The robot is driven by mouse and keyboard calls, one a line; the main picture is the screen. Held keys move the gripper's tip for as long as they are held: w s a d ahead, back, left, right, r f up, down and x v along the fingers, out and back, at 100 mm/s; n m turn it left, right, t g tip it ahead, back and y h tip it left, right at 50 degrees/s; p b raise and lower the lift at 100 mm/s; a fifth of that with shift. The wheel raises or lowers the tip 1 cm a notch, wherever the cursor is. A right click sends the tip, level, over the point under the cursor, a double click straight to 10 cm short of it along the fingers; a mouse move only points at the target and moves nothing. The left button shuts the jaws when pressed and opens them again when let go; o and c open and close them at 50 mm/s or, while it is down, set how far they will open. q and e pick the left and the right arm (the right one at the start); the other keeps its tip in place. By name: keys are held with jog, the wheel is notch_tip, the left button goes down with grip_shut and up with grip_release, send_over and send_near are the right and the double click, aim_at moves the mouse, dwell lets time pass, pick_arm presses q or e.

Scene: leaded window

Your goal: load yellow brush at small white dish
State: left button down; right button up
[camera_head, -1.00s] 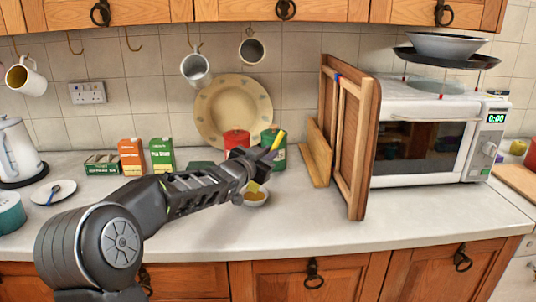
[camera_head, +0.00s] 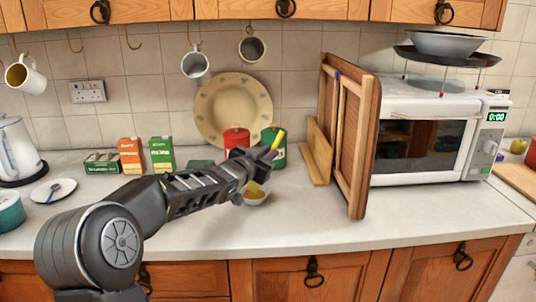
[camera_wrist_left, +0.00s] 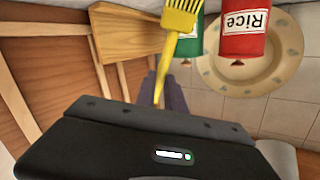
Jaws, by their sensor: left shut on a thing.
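My left gripper (camera_head: 267,154) is shut on the yellow brush (camera_head: 279,140). The brush handle sticks up past the fingers, and its head points down. In the left wrist view the bristled head of the brush (camera_wrist_left: 180,20) shows at the top, with the handle running to the dark fingers (camera_wrist_left: 172,98). My right gripper is not in view.
A red canister (camera_head: 236,138) and a green canister (camera_head: 275,158) stand close behind the gripper. Wooden boards (camera_head: 357,150) lean beside the microwave (camera_head: 425,135) to the right. A large plate (camera_head: 222,100) leans on the wall. The front counter (camera_head: 300,215) is clear.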

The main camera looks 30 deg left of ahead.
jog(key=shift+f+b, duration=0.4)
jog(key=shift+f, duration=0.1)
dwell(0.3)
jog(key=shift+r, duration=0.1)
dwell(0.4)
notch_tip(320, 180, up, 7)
jog(key=p, duration=0.7)
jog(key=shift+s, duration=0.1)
dwell(0.7)
